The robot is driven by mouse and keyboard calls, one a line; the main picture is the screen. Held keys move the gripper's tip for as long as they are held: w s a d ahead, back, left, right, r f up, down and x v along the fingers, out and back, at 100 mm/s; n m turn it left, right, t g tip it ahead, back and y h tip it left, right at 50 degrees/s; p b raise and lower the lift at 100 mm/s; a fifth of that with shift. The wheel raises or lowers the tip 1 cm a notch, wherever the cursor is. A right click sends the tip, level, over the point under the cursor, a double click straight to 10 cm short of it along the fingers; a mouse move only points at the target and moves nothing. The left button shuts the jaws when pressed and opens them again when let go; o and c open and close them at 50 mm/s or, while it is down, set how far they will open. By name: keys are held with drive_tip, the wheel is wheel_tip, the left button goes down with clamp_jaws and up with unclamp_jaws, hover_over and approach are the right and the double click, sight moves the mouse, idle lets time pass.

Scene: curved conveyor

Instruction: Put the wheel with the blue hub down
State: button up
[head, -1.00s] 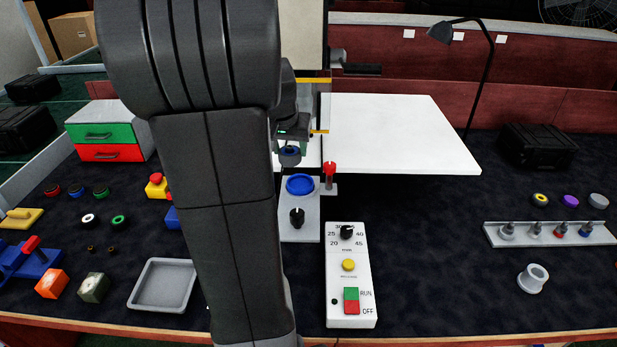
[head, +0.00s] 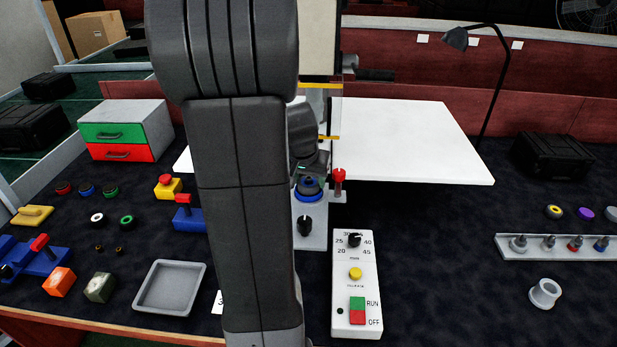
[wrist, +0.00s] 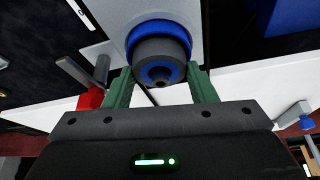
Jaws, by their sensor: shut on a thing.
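The wheel with the blue hub (wrist: 150,49) is dark grey, and its blue hub faces the wrist camera. My gripper (wrist: 160,85) is shut on it, with a green finger on either side. A round blue seat (wrist: 184,29) on a pale plate lies just behind the wheel in the wrist view. In the head view the wheel (head: 309,183) is right over the blue seat (head: 309,198). I cannot tell whether wheel and seat touch. My arm hides the area left of the seat.
A red-topped post (head: 339,177) stands close to the seat's right. A black knob (head: 304,226) is in front of it, and a control box (head: 356,290) stands nearer. A white board (head: 410,140) lies behind.

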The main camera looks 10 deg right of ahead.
drive_tip(key=shift+r, duration=0.1)
drive_tip(key=o, duration=1)
drive_tip(key=shift+r, duration=0.15)
drive_tip(key=v, duration=1.1)
drive_tip(key=shift+s+a+r, duration=0.1)
drive_tip(key=shift+s+r, duration=0.15)
drive_tip(key=shift+r, duration=0.05)
